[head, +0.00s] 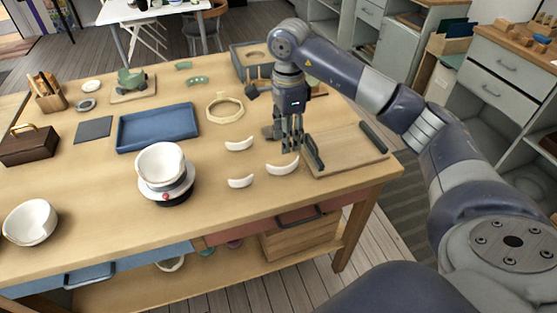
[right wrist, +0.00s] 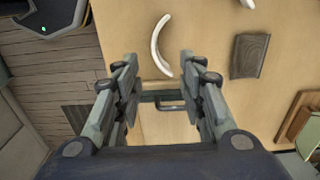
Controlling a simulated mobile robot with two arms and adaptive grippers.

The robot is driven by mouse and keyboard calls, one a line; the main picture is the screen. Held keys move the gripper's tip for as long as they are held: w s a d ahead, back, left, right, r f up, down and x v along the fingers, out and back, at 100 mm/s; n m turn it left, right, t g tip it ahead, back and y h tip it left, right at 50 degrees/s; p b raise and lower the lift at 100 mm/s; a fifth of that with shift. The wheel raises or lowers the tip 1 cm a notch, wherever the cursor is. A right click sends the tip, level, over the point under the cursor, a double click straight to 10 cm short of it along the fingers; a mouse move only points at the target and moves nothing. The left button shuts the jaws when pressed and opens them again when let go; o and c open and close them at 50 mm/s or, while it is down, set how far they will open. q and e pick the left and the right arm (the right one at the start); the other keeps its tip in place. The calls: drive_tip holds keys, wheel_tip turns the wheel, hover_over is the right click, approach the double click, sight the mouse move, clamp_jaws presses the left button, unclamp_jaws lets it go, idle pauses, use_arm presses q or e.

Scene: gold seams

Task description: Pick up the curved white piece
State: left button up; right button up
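Several curved white pieces lie on the wooden table in the head view. One (head: 282,166) is closest to my right gripper, another (head: 239,144) is to its left, and a third (head: 241,181) is nearer the front edge. My right gripper (head: 290,148) points down just behind the closest piece. In the right wrist view the gripper (right wrist: 158,63) is open, with a curved white piece (right wrist: 156,45) showing between and beyond its fingertips, not gripped. Part of another white piece (right wrist: 246,3) shows at the top edge. My left gripper is not in view.
A wooden tray with dark handles (head: 345,154) stands right beside the right gripper. A dark block (right wrist: 250,56) lies near it. A white bowl (head: 161,164) on a round stand, a blue tray (head: 157,128) and an octagonal wooden frame (head: 225,109) are to the left.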

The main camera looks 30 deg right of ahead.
sight(286, 166)
drive_tip(key=f, duration=0.3)
drive_tip(key=shift+s+f, duration=0.35)
drive_tip(key=shift+s, duration=0.05)
drive_tip(key=shift+w+a+f, duration=0.1)
drive_tip(key=shift+f, duration=0.55)
wheel_tip(286, 166, down, 4)
drive_tip(key=shift+a+r+p, duration=0.15)
drive_tip(key=shift+r+p, duration=0.1)
drive_tip(key=shift+p, duration=0.4)
drive_tip(key=shift+w+f, duration=0.1)
drive_tip(key=shift+f, duration=0.4)
drive_tip(key=shift+c, duration=0.2)
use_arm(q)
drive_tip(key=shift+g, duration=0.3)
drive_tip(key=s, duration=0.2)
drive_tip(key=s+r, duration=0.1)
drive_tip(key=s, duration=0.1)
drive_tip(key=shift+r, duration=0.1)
use_arm(e)
clamp_jaws()
